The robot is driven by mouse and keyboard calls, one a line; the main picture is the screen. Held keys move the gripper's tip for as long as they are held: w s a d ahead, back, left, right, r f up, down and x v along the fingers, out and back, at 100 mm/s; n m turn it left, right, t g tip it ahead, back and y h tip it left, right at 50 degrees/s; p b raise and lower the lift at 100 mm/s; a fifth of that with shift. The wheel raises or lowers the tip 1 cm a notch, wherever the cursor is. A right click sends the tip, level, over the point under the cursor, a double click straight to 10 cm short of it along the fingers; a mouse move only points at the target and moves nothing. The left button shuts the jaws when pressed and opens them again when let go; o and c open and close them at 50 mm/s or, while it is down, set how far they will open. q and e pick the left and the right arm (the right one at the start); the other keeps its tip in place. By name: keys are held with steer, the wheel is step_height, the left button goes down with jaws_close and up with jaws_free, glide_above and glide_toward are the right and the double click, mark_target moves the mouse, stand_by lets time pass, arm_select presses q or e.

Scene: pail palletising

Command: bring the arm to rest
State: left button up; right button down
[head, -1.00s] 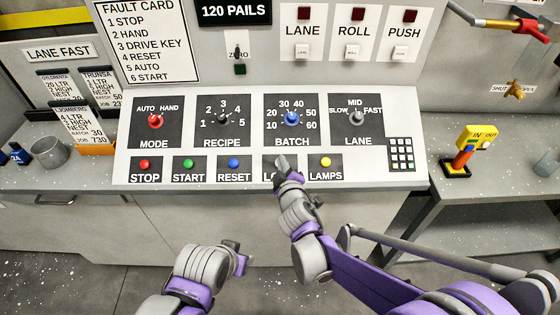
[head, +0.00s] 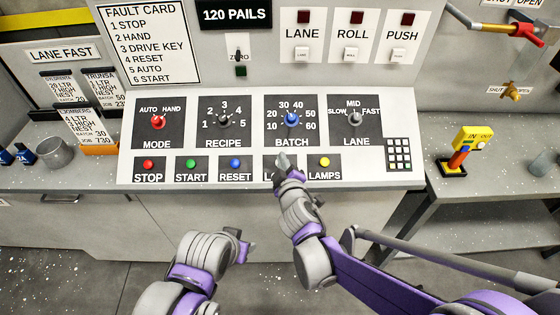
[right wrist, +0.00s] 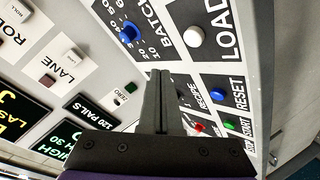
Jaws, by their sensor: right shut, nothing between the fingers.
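My right gripper (head: 283,160) is in front of the lower button row of the console (head: 420,165), covering most of the LOAD label in the head view. In the right wrist view its fingers (right wrist: 161,98) are together with nothing between them. The white LOAD button (right wrist: 194,36) shows there, apart from the fingertips. My left gripper (head: 246,248) is low, in front of the console's lower panel, and looks empty; its finger gap is too small to judge.
The console has red MODE (head: 157,121) and blue BATCH (head: 291,118) knobs. A card holder (head: 98,149) and grey cup (head: 54,152) stand left. A yellow-and-red device (head: 463,150) stands on the right bench. Open floor lies below.

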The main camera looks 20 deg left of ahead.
stand_by(0.5)
steer(key=s+d+m+g+h, duration=0.1)
steer(key=s+d+m+h, duration=0.25)
steer(key=d, duration=0.65)
steer(key=s+d+m+g+h, duration=0.15)
steer(key=d+m, duration=0.25)
steer(key=d, duration=0.7)
steer(key=s+d+f+m+g, duration=0.1)
steer(key=s+d+m, duration=0.1)
steer(key=s, duration=0.4)
steer(key=s+d+f+m+g+h, duration=0.1)
steer(key=s+d+f+m+g, duration=0.1)
steer(key=s+d, duration=0.3)
steer(key=s+d+f+m+g, duration=0.2)
steer(key=s+d+m, duration=0.1)
steer(key=s, duration=0.5)
steer(key=shift+d+m, duration=0.2)
steer(key=shift+m, duration=0.15)
steer(key=shift+g, duration=0.25)
